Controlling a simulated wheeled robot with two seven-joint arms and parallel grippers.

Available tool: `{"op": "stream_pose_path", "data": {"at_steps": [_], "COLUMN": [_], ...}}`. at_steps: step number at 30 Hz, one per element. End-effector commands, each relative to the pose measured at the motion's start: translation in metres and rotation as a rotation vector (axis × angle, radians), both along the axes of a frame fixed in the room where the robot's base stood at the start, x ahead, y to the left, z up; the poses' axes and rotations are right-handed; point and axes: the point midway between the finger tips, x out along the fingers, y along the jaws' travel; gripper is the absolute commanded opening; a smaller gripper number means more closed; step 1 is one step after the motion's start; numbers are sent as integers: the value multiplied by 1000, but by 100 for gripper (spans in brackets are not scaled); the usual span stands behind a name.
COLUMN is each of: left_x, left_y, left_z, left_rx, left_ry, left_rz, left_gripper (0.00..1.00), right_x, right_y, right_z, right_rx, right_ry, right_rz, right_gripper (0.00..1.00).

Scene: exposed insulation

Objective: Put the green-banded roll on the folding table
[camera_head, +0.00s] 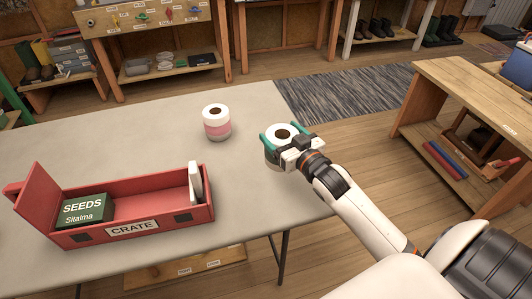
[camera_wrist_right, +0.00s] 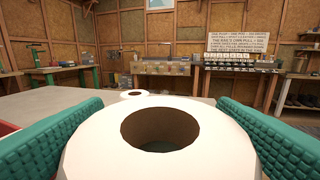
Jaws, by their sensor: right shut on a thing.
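My right gripper (camera_head: 291,138) is shut on a white roll (camera_head: 283,131), with one green finger pad on each side. The roll is upright, and its side is mostly hidden by the fingers, so its band is hard to make out. In the right wrist view the roll's top (camera_wrist_right: 160,112) fills the lower middle between the two pads. The roll is over the right edge area of the grey folding table (camera_head: 245,185); I cannot tell whether it touches the top. A pink-banded roll (camera_head: 216,126) stands on the table to its left. My left gripper is not in view.
A red crate (camera_head: 185,222) with a green seeds box (camera_head: 86,209) and a white item (camera_head: 195,184) sits on the table's near left. A wooden bench (camera_head: 470,95) stands at right. The table between crate and rolls is clear.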

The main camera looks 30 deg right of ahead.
Motion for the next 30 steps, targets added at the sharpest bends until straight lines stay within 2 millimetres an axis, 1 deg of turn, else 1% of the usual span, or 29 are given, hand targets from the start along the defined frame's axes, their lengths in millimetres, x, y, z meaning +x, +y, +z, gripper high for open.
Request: {"op": "stream_pose_path", "data": {"at_steps": [1,3,6,11,16,18,24,27,28,30], "left_x": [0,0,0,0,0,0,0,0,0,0], "left_y": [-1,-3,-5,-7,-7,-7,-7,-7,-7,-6], "left_z": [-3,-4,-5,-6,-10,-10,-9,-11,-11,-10], "left_rx": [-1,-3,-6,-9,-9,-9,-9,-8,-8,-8], "left_ry": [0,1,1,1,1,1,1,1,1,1], "left_rz": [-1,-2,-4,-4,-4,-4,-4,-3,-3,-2], "left_gripper": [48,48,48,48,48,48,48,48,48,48], "right_x": [0,0,0,0,0,0,0,0,0,0], "right_y": [0,0,0,1,1,1,1,1,1,1], "right_z": [-13,-25,-35,-47,-72,-76,-75,-78,-78,-77], "right_rx": [2,2,1,1,2,0,-1,0,0,0], "right_ry": [3,2,0,1,2,0,-1,-1,-1,-1], "right_rz": [-2,-1,0,0,0,1,1,1,1,1], "right_gripper": [57,57,57,57,57,57,57,57,83,94]}}
